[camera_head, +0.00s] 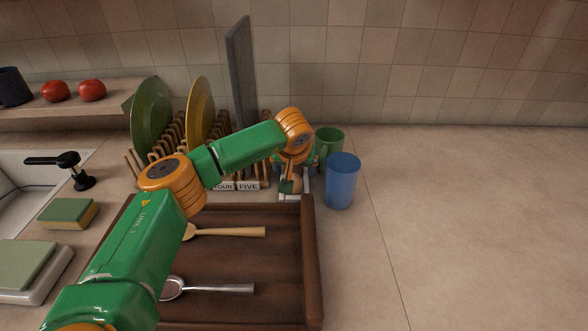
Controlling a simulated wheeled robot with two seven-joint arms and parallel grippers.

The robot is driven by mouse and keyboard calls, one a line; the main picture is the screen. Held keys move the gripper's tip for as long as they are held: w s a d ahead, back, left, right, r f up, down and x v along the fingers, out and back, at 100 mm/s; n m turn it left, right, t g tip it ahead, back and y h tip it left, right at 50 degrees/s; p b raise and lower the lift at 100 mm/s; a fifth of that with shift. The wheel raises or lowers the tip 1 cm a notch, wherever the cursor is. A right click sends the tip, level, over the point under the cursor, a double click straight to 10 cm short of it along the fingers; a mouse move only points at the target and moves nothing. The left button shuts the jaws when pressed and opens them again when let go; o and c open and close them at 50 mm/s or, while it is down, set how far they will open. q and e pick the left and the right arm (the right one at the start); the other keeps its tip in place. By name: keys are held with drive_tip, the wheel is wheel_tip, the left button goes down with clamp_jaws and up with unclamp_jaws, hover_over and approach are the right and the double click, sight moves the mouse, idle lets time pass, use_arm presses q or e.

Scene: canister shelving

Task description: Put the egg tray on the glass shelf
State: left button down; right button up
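No egg tray and no glass shelf can be made out in the head view. My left arm, green and orange, reaches in from the lower left across a brown wooden tray (312,262). My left gripper (291,187) points down at the far right corner of that tray, beside the blue cup. It is small and partly covered by its own wrist, so I cannot tell whether its fingers are open or shut or hold anything. My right gripper is not in view.
A blue cup (342,182) and a green cup (329,143) stand close right of my gripper. A rack with a green plate (150,115), a yellow plate (200,105) and a dark board (241,70) stands behind. The counter (480,220) is clear at right.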

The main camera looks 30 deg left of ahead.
use_arm(q)
drive_tip(key=shift+f, duration=0.1)
unclamp_jaws()
